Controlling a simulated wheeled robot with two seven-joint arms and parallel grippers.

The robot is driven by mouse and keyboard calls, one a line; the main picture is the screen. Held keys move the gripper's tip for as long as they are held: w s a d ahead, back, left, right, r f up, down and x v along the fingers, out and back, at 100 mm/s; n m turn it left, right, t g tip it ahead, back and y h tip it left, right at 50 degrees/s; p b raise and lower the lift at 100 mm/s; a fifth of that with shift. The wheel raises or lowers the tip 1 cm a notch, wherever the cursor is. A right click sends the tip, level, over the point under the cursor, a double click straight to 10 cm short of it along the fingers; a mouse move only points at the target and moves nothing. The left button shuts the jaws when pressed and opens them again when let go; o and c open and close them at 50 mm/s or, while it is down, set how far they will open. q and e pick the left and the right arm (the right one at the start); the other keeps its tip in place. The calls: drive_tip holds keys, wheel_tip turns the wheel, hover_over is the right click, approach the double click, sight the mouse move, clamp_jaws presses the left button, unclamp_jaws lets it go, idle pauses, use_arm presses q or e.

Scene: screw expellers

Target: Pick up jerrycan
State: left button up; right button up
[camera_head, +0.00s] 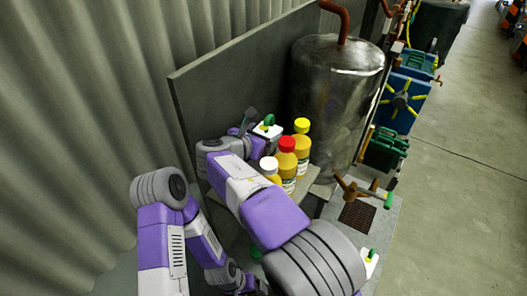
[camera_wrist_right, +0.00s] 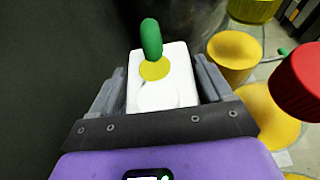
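A white jerrycan (camera_head: 267,129) with a green top part stands at the back of the bench, left of the metal tank. In the right wrist view the jerrycan (camera_wrist_right: 165,80) shows its white body, a yellow disc and a green knob-like part. My right gripper (camera_wrist_right: 156,70) is open, with one finger on each side of the jerrycan; whether either finger touches it I cannot tell. In the head view my right gripper (camera_head: 250,124) is small and partly hidden by its own arm. My left arm is at lower left; its fingers do not show.
Bottles with red (camera_head: 287,144), yellow (camera_head: 302,125) and white (camera_head: 269,164) caps stand close to the right of my right wrist. The metal tank (camera_head: 335,90) and a dark panel (camera_head: 235,85) bound the space. Another white-and-green container (camera_head: 371,262) is at lower right.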

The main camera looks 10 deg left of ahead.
drive_tip(key=c, duration=0.7)
clamp_jaws()
drive_tip(key=shift+r, duration=0.1)
